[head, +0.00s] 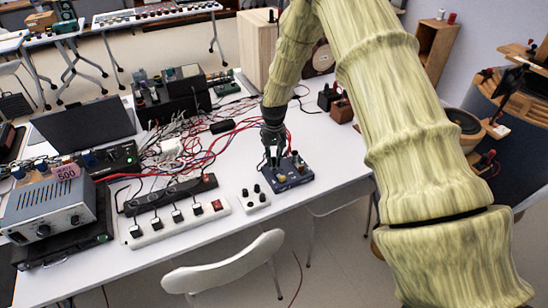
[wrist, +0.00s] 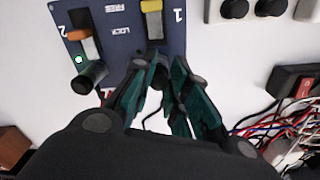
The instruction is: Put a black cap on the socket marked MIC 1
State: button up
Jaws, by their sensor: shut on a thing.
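A dark blue box (head: 290,180) stands on the white table; in the wrist view its top (wrist: 115,17) shows upside down, with the marks 1, 2 and LOCK FREE. A yellow switch (wrist: 152,18) sits by the 1 and an orange switch (wrist: 84,36) by the 2. A black cylindrical piece (wrist: 90,76) stands below the orange switch. My gripper (wrist: 158,62) is over the box's edge below the yellow switch, fingers pointing down, shut on a small dark piece, apparently a black cap, mostly hidden between the fingertips. The socket by the 1 is hidden. In the head view my gripper (head: 273,156) is at the box.
A white holder (head: 254,207) with several black knobs stands just left of the box. A power strip (head: 180,223), tangled red and white cables (head: 185,150) and a grey power supply (head: 48,205) lie further left.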

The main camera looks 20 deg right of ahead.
aim_at(274, 159)
jog(key=shift+f+b, duration=0.35)
jog(key=shift+f, duration=0.5)
dwell(0.6)
jog(key=o, duration=0.8)
jog(key=shift+c, duration=0.2)
jog(key=shift+r, duration=0.1)
jog(key=shift+r+p, duration=2.3)
jog(key=shift+r, duration=1.4)
